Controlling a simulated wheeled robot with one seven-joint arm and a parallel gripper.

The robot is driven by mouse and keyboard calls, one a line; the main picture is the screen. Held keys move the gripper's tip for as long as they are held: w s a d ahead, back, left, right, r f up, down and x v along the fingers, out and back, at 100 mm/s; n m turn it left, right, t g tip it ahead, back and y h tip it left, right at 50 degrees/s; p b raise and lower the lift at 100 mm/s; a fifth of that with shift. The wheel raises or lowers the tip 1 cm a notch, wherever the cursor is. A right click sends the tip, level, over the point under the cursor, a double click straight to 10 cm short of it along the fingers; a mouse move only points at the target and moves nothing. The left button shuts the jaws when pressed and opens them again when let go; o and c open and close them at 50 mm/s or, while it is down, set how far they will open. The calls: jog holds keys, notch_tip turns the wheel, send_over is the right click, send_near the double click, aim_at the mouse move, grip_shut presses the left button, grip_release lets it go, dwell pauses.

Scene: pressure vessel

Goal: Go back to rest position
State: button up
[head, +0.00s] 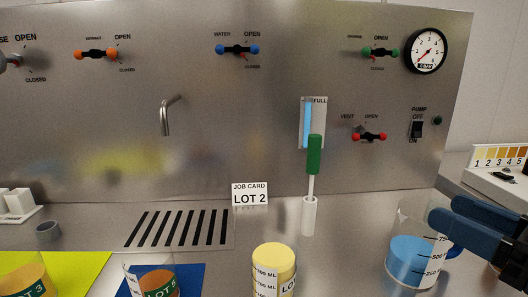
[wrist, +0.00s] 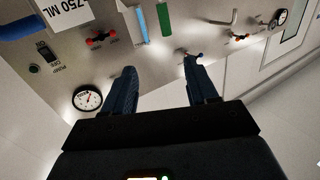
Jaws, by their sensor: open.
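My gripper (head: 451,212) is at the right of the head view, its dark blue fingers beside and partly in front of a clear beaker of blue liquid (head: 408,262). In the wrist view my gripper (wrist: 158,66) is open, with nothing held between the fingers. The beaker's 750 ML label (wrist: 70,12) and a blue part, seemingly its handle (wrist: 22,25), show at the upper left there, apart from the fingers. Part of the beaker's right side is hidden by my gripper in the head view.
A steel panel carries valves, a gauge (head: 426,50) and a pump switch (head: 417,129). On the counter stand a yellow-filled container (head: 274,262), a green-handled tool in a white holder (head: 309,216), a job card (head: 250,194) and LOT containers at the left. A colour scale (head: 499,155) is at the right.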

jog(key=s+f+m+g+h, duration=0.1)
jog(key=s+f+m+h, duration=0.3)
jog(key=f, duration=0.5)
jog(key=s+f+m+h, duration=0.25)
jog(key=s+f, duration=0.35)
jog(key=f, duration=0.3)
jog(key=s+a+f+n, duration=0.1)
jog(key=s+a, duration=0.1)
jog(key=s, duration=0.7)
jog(key=s+a+f+h, duration=0.1)
jog(key=s+a, duration=0.2)
jog(key=s, duration=0.7)
jog(key=shift+a+f+n+p, duration=0.3)
jog(key=shift+f+n, duration=0.05)
jog(key=shift+f, duration=0.05)
